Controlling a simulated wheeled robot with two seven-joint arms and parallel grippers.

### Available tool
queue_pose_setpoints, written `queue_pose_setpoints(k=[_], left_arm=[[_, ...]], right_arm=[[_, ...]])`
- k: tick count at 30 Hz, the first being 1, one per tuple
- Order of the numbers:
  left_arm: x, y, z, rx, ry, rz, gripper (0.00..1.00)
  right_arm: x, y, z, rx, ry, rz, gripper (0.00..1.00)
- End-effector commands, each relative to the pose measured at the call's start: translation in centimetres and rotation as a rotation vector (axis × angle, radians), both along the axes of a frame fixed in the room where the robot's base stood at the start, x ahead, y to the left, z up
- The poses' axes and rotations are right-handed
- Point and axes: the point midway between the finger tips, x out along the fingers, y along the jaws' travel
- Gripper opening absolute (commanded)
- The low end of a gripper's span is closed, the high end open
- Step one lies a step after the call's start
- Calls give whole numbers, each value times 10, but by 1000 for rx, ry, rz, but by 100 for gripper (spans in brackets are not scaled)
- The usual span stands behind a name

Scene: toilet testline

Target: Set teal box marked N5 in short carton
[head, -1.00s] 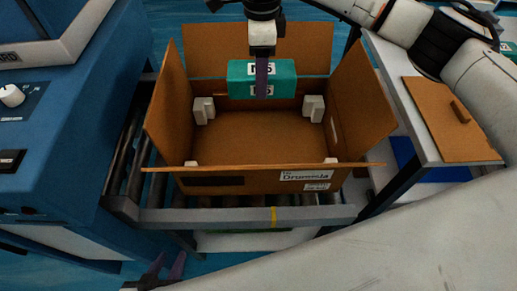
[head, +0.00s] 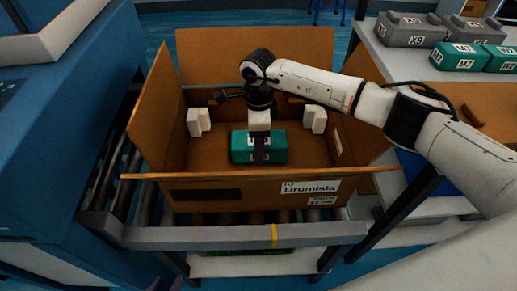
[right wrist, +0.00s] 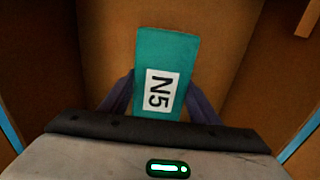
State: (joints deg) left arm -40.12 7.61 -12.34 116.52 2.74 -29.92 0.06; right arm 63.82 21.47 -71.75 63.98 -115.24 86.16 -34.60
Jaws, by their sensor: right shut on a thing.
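The teal box marked N5 (head: 240,155) is inside the open brown carton (head: 160,130), low between its walls. My right gripper (head: 260,150), on the arm coming in from the right, is shut on it from above. In the right wrist view the teal box (right wrist: 170,50) sits between the two dark fingers, its white N5 label showing. Whether its underside touches the carton floor is hidden. A dark bit of my left gripper (head: 166,284) shows at the bottom edge; its fingers are not clear.
The carton stands on a roller conveyor (head: 110,185) with flaps spread outward. White corner blocks (head: 198,122) stand inside. A blue machine (head: 60,130) is at left. A side table at right holds grey boxes (head: 410,30) and teal boxes (head: 458,56). Carton floor around the box is clear.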

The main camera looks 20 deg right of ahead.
Motion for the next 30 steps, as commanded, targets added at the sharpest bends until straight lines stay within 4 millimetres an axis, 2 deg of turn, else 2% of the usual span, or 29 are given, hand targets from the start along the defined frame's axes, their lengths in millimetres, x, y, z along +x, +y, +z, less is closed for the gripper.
queue_pose_setpoints(k=[3, 5, 16, 17, 19, 20, 30], left_arm=[[0, 0, -3, 0, 0, 0, 31], [0, 0, -3, 0, 1, 0, 31], [1, 1, -8, 1, 0, -1, 31], [1, 1, -7, 1, 0, -1, 31], [1, 1, -6, 2, 0, -1, 31], [1, 1, -6, 2, 0, -1, 31], [1, 2, -3, 3, -1, -1, 31]], right_arm=[[-1, 1, -20, 1, 4, -1, 25], [0, 1, -25, 2, 2, -1, 25], [0, 0, -30, 1, 0, 0, 25], [0, 0, -30, 0, 1, 0, 59], [0, 0, -29, 0, 1, 0, 71], [0, 0, -29, 0, 1, 0, 75], [0, 0, -26, 0, 1, -1, 75]])
